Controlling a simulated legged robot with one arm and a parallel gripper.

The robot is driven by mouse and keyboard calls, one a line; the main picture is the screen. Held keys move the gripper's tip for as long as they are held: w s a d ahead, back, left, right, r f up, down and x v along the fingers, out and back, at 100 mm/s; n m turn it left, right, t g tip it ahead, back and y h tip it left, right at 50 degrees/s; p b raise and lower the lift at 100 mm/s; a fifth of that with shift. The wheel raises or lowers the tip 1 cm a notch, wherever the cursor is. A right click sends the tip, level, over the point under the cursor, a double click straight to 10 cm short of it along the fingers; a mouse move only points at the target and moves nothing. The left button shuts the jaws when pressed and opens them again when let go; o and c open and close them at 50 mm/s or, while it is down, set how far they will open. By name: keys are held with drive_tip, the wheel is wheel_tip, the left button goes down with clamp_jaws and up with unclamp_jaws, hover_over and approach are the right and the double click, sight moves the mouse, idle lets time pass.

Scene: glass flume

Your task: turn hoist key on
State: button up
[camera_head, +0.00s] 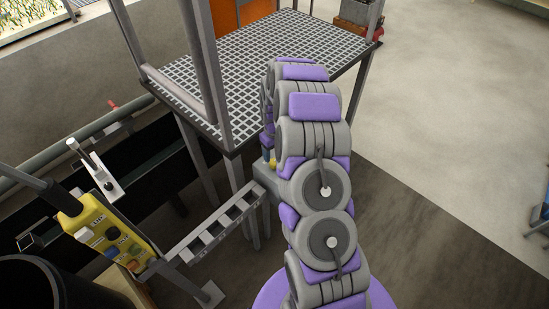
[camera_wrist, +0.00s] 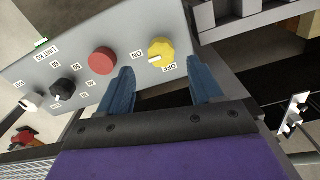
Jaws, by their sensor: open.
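No label naming the hoist key is legible. My gripper (camera_wrist: 161,67) is open, with blue fingers either side of the yellow knob in the picture. Whether they touch it I cannot tell.
The panel also has a red button (camera_wrist: 102,61), a black knob (camera_wrist: 62,88) and a small switch (camera_wrist: 32,102). In the head view, a grated platform (camera_head: 270,60) stands behind, a yellow pendant box (camera_head: 105,235) is at left, and open floor (camera_head: 450,120) lies right.

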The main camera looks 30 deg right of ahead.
sight(275, 161)
wheel_tip(275, 161, up, 11)
drive_tip(key=shift+r+p, duration=0.2)
drive_tip(key=shift+p, duration=0.15)
idle(0.4)
